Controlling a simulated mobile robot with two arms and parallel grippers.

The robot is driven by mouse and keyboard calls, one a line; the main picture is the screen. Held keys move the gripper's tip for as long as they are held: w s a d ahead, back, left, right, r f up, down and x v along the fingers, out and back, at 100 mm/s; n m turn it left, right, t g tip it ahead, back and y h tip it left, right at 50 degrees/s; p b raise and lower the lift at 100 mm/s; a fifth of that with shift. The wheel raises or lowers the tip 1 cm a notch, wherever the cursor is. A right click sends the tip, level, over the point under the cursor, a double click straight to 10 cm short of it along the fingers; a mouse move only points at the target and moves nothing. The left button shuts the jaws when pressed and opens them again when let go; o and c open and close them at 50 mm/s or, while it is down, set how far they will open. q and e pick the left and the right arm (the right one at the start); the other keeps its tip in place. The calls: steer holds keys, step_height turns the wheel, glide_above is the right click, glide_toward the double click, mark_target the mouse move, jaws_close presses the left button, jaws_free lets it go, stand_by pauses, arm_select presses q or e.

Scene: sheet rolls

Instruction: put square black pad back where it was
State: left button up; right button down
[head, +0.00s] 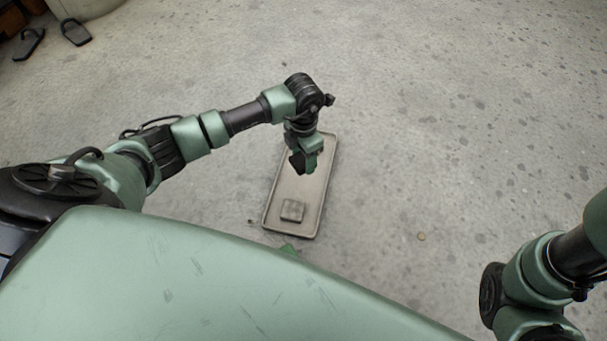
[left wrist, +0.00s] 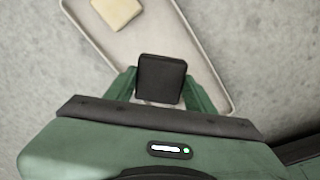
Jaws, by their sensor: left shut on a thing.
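The square black pad (left wrist: 161,78) is held between the fingers of my left gripper (left wrist: 160,88) in the left wrist view. In the head view my left gripper (head: 305,164) hangs over the shallow grey-beige tray (head: 276,190), with the dark pad (head: 297,163) at its tips. The tray's rim also shows behind the pad in the left wrist view (left wrist: 222,88). The gap between pad and tray is hard to judge. My right arm enters at the right, but its gripper is outside the frame.
A square block (head: 292,210) lies in the tray's near end; it looks tan in the left wrist view (left wrist: 117,12). Dark sandals (head: 76,32) lie at the far left beside a pale container (head: 85,6). The speckled concrete floor right of the tray is mostly clear.

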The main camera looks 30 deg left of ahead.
mark_target(303, 178)
arm_select(q)
step_height(303, 178, down, 8)
steer(key=b, duration=0.4)
steer(key=shift+r, duration=0.3)
steer(key=o, duration=1.4)
steer(key=shift+o, duration=0.2)
